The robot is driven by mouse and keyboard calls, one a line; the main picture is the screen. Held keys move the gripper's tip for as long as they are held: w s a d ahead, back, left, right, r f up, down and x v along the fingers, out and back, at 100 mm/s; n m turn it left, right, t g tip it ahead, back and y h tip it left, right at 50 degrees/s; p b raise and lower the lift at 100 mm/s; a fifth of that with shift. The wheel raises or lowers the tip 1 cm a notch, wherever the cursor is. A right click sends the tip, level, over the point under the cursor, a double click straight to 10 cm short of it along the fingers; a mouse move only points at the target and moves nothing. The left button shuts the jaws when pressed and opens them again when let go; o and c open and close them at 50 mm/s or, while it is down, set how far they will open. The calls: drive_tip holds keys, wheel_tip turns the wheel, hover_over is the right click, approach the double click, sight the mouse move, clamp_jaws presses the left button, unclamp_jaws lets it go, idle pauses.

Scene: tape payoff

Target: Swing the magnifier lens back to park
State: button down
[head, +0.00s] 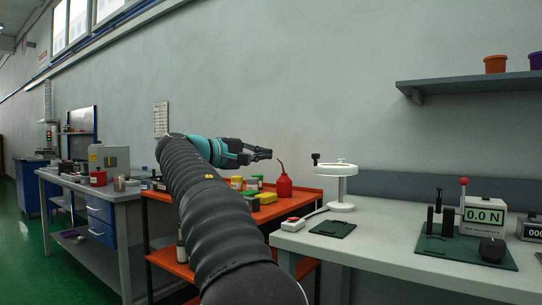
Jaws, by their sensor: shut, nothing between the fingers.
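The magnifier stands on the left end of the grey workbench (400,243). Its white ring-shaped lens head (338,169) sits level on a white post above a round white base (341,207). A small black knob (315,157) stands up at the lens head's left side. My gripper (270,154) is shut and empty, up in the air to the left of the knob and apart from it. It is seen from the side and points right. Whether the lens lies over anything marked as its park place cannot be told.
An orange cart (277,208) with a red oil can (284,184) and several small containers stands below my gripper. A shelf (450,85) hangs upper right.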

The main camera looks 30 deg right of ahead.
drive_tip(key=s+d, duration=0.2)
drive_tip(key=d, duration=0.9)
drive_tip(key=shift+f, duration=0.35)
drive_tip(key=shift+s+d, duration=0.1)
